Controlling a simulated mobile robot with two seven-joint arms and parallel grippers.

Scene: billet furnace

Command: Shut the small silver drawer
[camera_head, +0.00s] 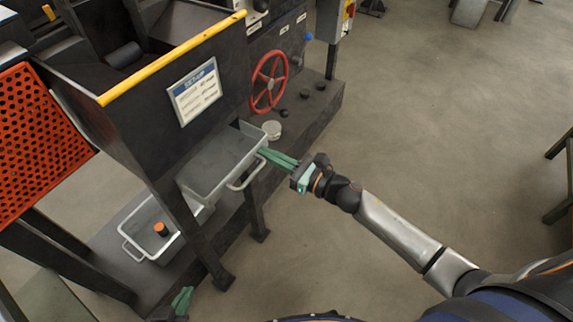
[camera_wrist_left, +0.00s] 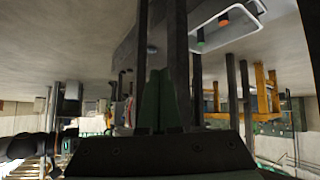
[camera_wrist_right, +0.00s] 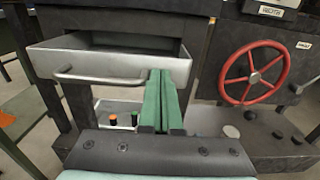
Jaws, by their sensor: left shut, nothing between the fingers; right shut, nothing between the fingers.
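The small silver drawer (camera_head: 222,162) stands pulled out from the dark furnace body in the head view, with a bar handle (camera_head: 246,173) on its front. The drawer front (camera_wrist_right: 110,66) also shows in the right wrist view, with the handle (camera_wrist_right: 100,76) to the left of the fingers. My right gripper (camera_head: 264,153) is shut and empty at the drawer's front right corner; I cannot tell whether it touches. My left gripper (camera_head: 182,300) is shut and empty, low at the bottom edge of the head view, away from the drawer.
A lower silver tray (camera_head: 128,236) holds an orange-topped piece (camera_head: 160,228) and sits below the drawer. A red handwheel (camera_head: 268,82) is right of the drawer. A dark post stands close to my left fingers. Open floor lies to the right.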

